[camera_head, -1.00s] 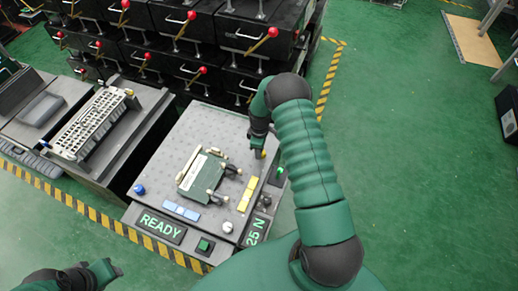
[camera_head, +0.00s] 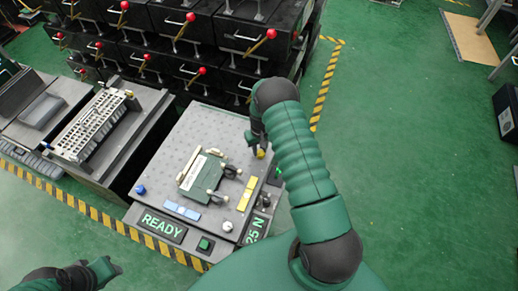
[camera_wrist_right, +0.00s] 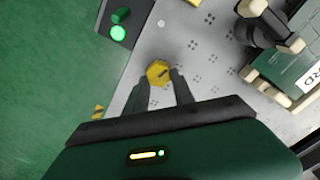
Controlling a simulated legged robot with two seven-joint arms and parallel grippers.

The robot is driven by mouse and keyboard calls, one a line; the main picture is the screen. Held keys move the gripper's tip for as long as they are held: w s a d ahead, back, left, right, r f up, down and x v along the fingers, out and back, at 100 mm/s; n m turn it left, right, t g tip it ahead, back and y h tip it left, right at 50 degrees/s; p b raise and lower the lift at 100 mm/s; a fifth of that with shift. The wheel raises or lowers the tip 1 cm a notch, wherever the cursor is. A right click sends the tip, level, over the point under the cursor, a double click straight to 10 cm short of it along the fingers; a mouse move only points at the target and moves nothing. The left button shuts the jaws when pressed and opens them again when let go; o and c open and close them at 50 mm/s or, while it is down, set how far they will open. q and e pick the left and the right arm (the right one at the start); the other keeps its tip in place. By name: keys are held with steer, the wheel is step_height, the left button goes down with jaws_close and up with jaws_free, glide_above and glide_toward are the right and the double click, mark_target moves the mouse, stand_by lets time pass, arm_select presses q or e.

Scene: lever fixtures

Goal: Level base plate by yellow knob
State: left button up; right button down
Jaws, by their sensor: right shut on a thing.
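The grey base plate (camera_head: 178,142) lies on the fixture in the middle of the head view. The yellow knob (camera_head: 260,153) is at the plate's right edge, below my right gripper (camera_head: 257,148). In the right wrist view the yellow knob (camera_wrist_right: 158,72) sits between the two dark fingertips of my right gripper (camera_wrist_right: 160,84), which are shut on it. The knob's far side is hidden in the head view by the gripper. My left gripper (camera_head: 103,268) is at the lower left, away from the fixture; its jaws are too unclear to read.
A green clamped board (camera_head: 202,176) with toggle clamps stands on the plate. Yellow blocks (camera_head: 247,193), blue blocks (camera_head: 181,210), a white knob (camera_head: 228,226) and a blue knob (camera_head: 140,190) surround it. A READY display (camera_head: 162,225) is on the front. Red-tipped levers (camera_head: 271,34) line the back.

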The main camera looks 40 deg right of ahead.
steer(key=m, duration=0.2)
steer(key=s+m, duration=0.1)
steer(key=m, duration=0.1)
steer(key=shift+f+m, duration=0.15)
steer(key=shift+m, duration=0.15)
steer(key=shift+s+f+m+p, duration=0.1)
steer(key=shift+m+p, duration=0.25)
steer(key=shift+m, duration=1.45)
steer(key=c, duration=1.4)
jaws_free()
steer(key=shift+a, duration=0.1)
steer(key=shift+c, duration=0.2)
steer(key=o, duration=0.4)
steer(key=shift+w, duration=0.2)
steer(key=shift+r, duration=0.2)
